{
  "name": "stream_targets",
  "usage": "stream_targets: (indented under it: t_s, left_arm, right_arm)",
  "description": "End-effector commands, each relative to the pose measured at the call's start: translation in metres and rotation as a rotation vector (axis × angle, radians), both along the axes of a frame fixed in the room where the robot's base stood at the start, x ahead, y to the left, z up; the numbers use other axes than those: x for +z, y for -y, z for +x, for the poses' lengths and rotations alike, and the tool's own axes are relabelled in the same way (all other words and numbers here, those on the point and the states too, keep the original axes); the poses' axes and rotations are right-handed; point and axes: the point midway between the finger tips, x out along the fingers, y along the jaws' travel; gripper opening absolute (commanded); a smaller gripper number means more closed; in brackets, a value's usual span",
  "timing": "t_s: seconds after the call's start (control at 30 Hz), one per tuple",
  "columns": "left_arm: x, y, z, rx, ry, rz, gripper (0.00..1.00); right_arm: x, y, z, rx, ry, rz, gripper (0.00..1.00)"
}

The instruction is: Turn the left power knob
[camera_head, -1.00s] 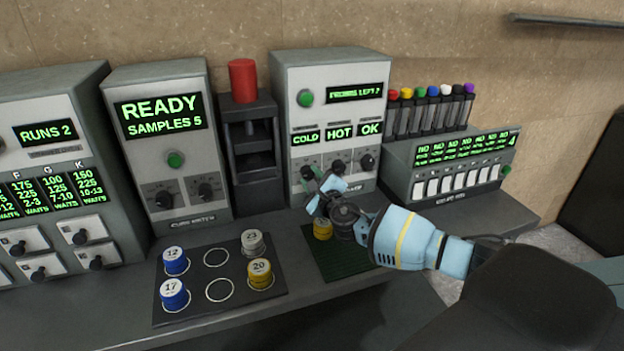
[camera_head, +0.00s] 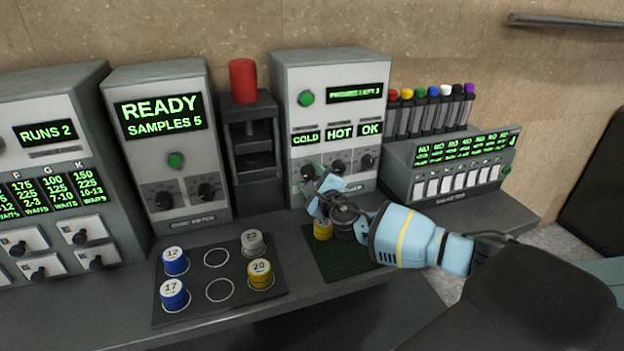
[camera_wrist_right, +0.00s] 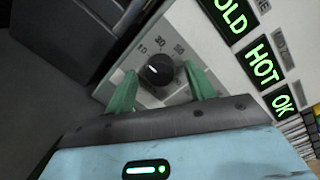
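The left knob (camera_head: 307,172) is a small black dial under the COLD label on the tall grey machine (camera_head: 330,85). In the right wrist view the knob (camera_wrist_right: 160,70) has a white pointer mark and printed numbers around it. My right gripper (camera_head: 319,190) is in front of this knob. In the wrist view its two green fingers (camera_wrist_right: 161,86) are spread, one on each side of the knob, with small gaps visible. The fingers partly cover the dial plate. My left gripper is not in view.
The middle knob (camera_head: 337,167) and right knob (camera_head: 367,161) sit close beside it. A black press with a red top (camera_head: 243,80) stands to the left. A yellow-sided sample (camera_head: 322,230) lies on the green mat (camera_head: 335,264) below my gripper.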

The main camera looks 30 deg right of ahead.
Motion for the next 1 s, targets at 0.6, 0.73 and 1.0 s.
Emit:
stream_targets:
  t_s: [0.6, 0.73, 1.0]
  left_arm:
    - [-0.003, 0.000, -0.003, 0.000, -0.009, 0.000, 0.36]
    - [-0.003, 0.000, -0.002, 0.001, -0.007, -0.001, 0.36]
    - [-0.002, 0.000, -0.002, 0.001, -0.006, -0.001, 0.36]
  right_arm:
    - [-0.002, -0.004, -0.030, 0.002, -0.003, -0.001, 0.54]
    - [0.000, -0.006, -0.048, 0.002, -0.001, -0.001, 0.54]
    - [0.000, -0.010, -0.074, 0.000, 0.000, 0.000, 0.54]
